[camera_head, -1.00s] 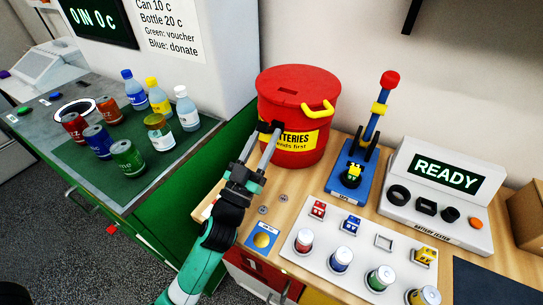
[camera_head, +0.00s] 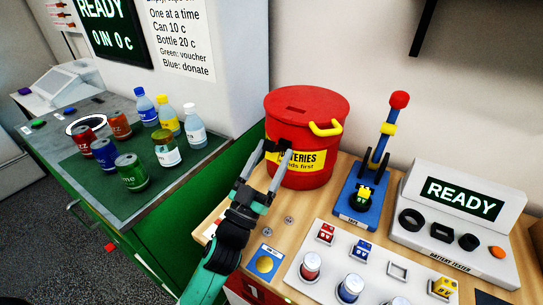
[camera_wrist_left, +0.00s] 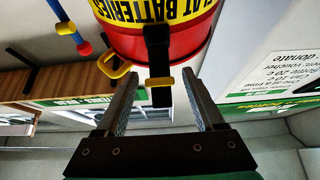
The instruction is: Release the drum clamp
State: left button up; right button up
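The red battery drum (camera_head: 312,120) stands upright at the back left of the wooden bench, with its slotted lid on. Its clamp is a black strap-like lever with a yellow band, clearest in the left wrist view (camera_wrist_left: 159,50), running down the drum's side over the yellow label. In the head view the clamp (camera_head: 275,147) is small and partly hidden by my fingers. My left gripper (camera_head: 273,154) is open at the drum's front left. In the left wrist view its fingers (camera_wrist_left: 160,78) stand either side of the clamp's lower part, with gaps. My right gripper is out of view.
A yellow handle (camera_head: 326,129) sticks out at the drum's right. A blue stand with a red-topped lever (camera_head: 379,150) is to its right, then the battery tester (camera_head: 460,210). A white sorting panel (camera_head: 372,265) lies in front. Cans and bottles stand on the counter (camera_head: 105,185) at left.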

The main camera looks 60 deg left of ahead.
pick_arm(q)
jog(key=shift+s+d+f, duration=0.1)
jog(key=shift+s+f, duration=0.1)
jog(key=shift+f, duration=0.1)
jog(key=s+d, duration=0.6)
jog(key=s, duration=0.5)
jog(key=shift+d, duration=0.2)
jog(key=shift+w, duration=0.1)
